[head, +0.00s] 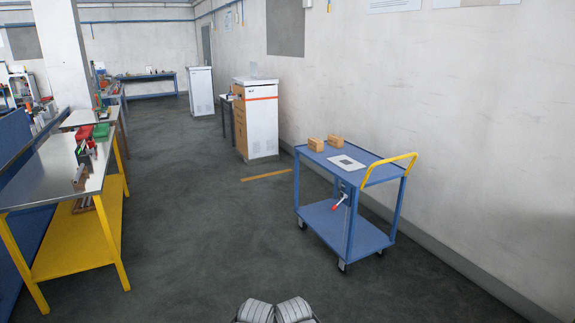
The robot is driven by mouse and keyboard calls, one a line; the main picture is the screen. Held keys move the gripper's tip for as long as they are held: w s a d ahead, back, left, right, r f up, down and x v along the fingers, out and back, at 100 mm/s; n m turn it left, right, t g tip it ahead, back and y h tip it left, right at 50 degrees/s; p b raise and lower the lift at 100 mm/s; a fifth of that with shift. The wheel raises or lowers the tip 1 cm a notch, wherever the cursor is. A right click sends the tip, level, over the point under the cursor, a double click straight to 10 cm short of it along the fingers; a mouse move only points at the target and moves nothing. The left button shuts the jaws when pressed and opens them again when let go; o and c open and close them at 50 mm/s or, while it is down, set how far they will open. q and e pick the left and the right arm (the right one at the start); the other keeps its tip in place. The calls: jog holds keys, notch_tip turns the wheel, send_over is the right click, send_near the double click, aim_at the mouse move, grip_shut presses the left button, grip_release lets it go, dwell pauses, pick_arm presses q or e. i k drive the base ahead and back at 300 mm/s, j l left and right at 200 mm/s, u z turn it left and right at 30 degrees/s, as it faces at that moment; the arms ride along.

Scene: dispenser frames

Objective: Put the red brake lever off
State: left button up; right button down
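The red brake lever (336,206) is on the blue cart (330,230). It shows as a small red handle with a pale part, sloping below the cart's top on the near left side, between the top and the lower shelf. It is too small to tell its exact setting. The cart stands at right of centre, apart from me across the floor. Neither of my grippers shows; only two ribbed grey parts of my own body are at the bottom edge.
The cart top holds two wooden blocks (316,144) and a light plate (347,163); a yellow handle (398,166) is at its right end. A wall (450,130) runs behind it. A yellow-legged workbench (30,175) stands left. The floor (200,240) between is clear.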

aim_at(339, 203)
jog(key=i+z, duration=0.1)
jog(key=i, duration=0.5)
jog(key=i+j, duration=0.1)
jog(key=i, duration=0.5)
jog(key=i+j+z, duration=0.15)
jog(key=i, duration=0.45)
jog(key=i+j+z, duration=0.1)
jog(key=i+z, duration=0.15)
jog(key=i, duration=0.15)
jog(key=i+j+z, duration=0.5)
jog(key=i, duration=0.2)
jog(key=l, duration=0.1)
